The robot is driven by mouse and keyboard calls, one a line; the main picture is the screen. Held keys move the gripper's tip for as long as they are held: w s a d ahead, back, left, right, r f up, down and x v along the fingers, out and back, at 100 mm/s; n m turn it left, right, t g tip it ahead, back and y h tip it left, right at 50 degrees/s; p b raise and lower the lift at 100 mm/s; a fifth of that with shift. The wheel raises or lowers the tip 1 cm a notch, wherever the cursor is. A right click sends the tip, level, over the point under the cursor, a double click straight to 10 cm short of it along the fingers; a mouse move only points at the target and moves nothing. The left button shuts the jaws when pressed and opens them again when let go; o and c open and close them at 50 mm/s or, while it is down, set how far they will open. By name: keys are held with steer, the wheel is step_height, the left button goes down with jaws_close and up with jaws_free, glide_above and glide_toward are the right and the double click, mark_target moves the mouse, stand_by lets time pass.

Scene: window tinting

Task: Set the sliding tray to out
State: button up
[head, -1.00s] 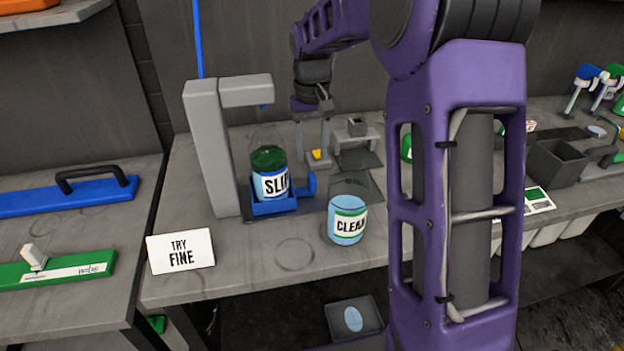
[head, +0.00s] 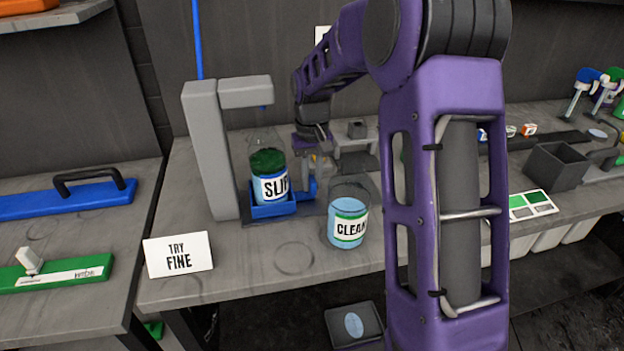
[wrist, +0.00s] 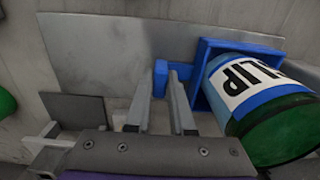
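The sliding tray is blue (head: 272,210) and holds a bottle labelled SLIP (head: 268,178) with green on top, beside a grey post. The tray also shows at the right of the wrist view (wrist: 205,58). Its blue handle (wrist: 160,88) sticks out from the tray's side, to the right in the head view (head: 308,188). My gripper (wrist: 161,74) is open, with a finger on each side of the handle bar. I cannot tell whether either finger touches it.
A clear jar labelled CLEAN (head: 348,228) stands right of the tray, close to my gripper. A grey dispenser post (head: 213,150) rises at left. A TRY FINE card (head: 178,254) stands at the front. The bench front between card and jar is clear.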

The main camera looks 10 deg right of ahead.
jaws_close()
stand_by(1.1)
